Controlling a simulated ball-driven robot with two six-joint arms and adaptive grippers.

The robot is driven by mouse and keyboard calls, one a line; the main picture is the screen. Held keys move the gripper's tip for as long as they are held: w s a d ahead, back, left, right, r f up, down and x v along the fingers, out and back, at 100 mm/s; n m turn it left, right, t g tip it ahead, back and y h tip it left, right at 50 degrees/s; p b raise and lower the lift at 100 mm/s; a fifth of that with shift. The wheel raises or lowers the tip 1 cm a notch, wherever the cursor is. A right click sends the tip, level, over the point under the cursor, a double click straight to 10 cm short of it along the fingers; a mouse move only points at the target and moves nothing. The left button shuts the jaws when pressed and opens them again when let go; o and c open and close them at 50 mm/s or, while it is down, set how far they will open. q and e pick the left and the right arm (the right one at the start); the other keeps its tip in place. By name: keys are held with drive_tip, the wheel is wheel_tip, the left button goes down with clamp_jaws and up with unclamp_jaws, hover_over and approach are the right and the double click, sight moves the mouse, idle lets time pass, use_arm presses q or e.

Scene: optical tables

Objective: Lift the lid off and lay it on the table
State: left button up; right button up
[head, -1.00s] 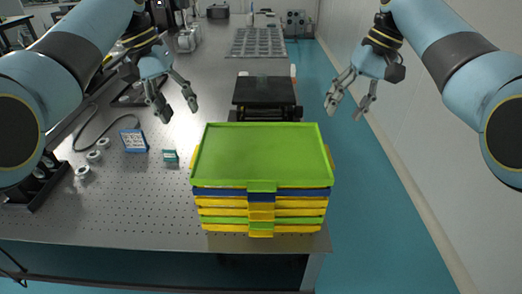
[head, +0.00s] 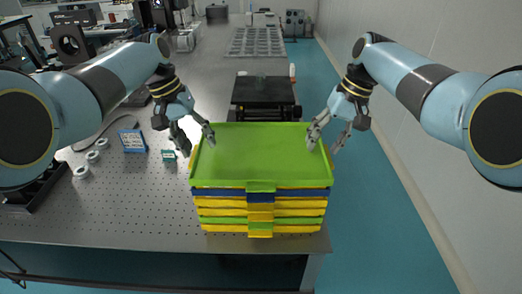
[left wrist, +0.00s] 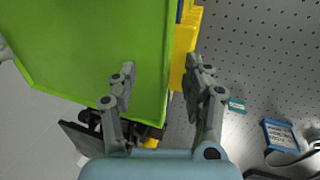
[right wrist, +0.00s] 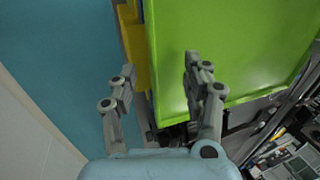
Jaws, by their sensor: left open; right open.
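The green lid (head: 262,155), a shallow tray-like piece with a raised rim, lies flat on top of a stack of yellow, blue and green trays (head: 222,211) at the table's front edge. My left gripper (head: 197,150) is open at the lid's left edge, with one finger over the lid and one outside it. The left wrist view shows the lid's rim (left wrist: 169,70) between the fingers. My right gripper (head: 322,147) is open at the lid's right edge. The right wrist view shows the rim (right wrist: 150,70) between its fingers. I cannot tell whether any finger touches the lid.
The grey perforated table (head: 110,205) has free room left of the stack. A blue-framed card (head: 133,141), a small teal box (head: 169,156) and several white rings (head: 92,156) stand there. A black platform (head: 264,92) is behind the stack. A wall is at right.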

use_arm(q)
drive_tip(key=shift+d+f, duration=0.15)
drive_tip(key=shift+f, duration=0.4)
use_arm(e)
drive_tip(key=shift+a+f, duration=0.15)
drive_tip(key=shift+f, duration=0.35)
use_arm(q)
clamp_jaws()
use_arm(e)
clamp_jaws()
use_arm(q)
drive_tip(key=shift+s, duration=0.1)
use_arm(e)
drive_tip(key=shift+s, duration=0.1)
